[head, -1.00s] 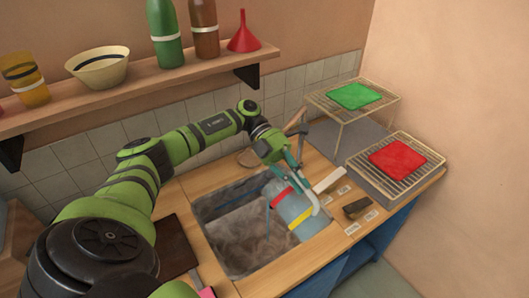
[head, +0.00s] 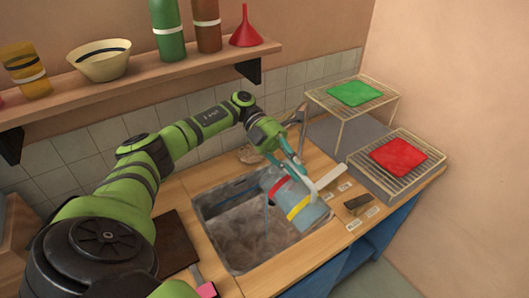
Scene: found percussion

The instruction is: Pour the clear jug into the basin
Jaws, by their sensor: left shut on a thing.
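The clear jug (head: 284,195), bluish with a red band and a yellow band, is tilted well over above the right part of the basin (head: 206,238). My left gripper (head: 291,168) is shut on the clear jug near its upper side and handle. A thin blue streak runs down from the jug's left end into the basin, like a stream of liquid. The basin is a sunken grey sink with a mottled brown-grey floor. The liquid level inside the jug cannot be made out. My right gripper is not in view.
A faucet (head: 303,122) stands behind the basin. To the right are a white bar (head: 330,176), a dark block (head: 357,203), small labels and wire racks with a green cloth (head: 355,93) and a red cloth (head: 398,157). A shelf (head: 140,88) with bottles runs above.

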